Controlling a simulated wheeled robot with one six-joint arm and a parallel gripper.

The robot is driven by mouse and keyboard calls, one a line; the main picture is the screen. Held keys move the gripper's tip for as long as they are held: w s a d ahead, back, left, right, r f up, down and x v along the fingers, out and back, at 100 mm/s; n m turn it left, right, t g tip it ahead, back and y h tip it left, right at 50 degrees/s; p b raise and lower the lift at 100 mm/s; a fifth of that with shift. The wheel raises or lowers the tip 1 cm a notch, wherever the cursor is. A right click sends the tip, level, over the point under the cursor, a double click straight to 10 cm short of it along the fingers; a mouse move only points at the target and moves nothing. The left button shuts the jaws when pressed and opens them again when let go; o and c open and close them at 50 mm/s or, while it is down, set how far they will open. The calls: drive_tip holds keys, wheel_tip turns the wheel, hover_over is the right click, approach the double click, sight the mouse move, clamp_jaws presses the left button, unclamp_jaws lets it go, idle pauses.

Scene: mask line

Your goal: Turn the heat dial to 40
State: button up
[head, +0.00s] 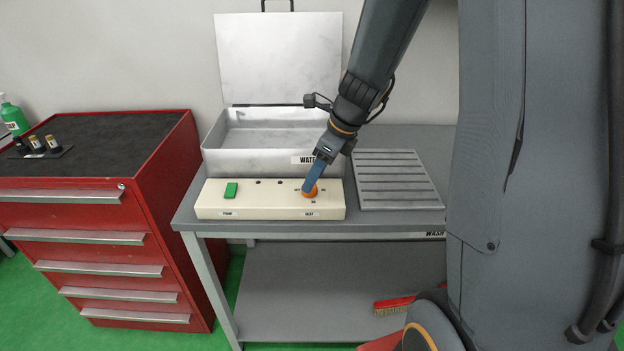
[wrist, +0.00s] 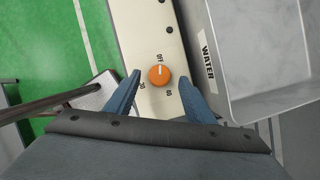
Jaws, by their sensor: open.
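The orange heat dial (wrist: 159,75) sits on the cream control panel (wrist: 135,22); its white pointer mark aims at OFF. In the wrist view my gripper (wrist: 159,78) is open, one blue finger on each side of the dial, with gaps visible. I cannot tell exactly how low the fingertips are.
A green switch (head: 231,190) is at the panel's left. The metal WATER tank (head: 225,161), lid raised, stands behind the panel. A grey ribbed tray (head: 396,180) lies to the right on the table. A red drawer cabinet (head: 160,168) stands at left.

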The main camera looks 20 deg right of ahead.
drive_tip(key=shift+x, duration=1.2)
drive_tip(key=c, duration=1.1)
drive_tip(key=shift+o, duration=0.2)
